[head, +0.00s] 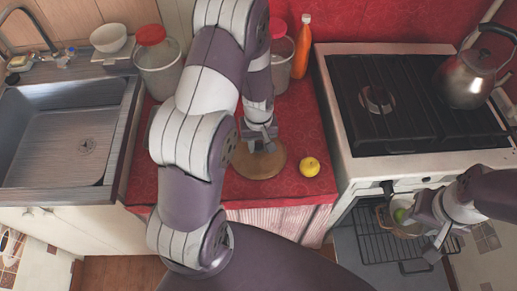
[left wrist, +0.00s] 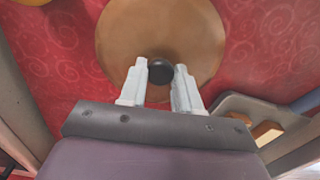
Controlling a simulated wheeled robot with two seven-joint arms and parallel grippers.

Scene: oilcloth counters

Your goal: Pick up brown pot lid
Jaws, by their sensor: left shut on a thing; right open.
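The brown pot lid (head: 258,168) is a round, flat disc on the red counter cloth, left of the yellow lemon. The left wrist view shows the lid (left wrist: 160,32) with its black knob (left wrist: 161,71). My left gripper (head: 262,144) comes down over the lid from above. Its pale fingers (left wrist: 161,84) are closed on either side of the knob. I cannot tell whether the lid is clear of the cloth.
A lemon (head: 309,166) lies right of the lid. An orange bottle (head: 303,47) and red-lidded jars (head: 158,62) stand at the back. The sink (head: 66,135) is at the left; the stove (head: 412,100) with a kettle (head: 472,80) is at the right. An oven rack (head: 383,247) sticks out below.

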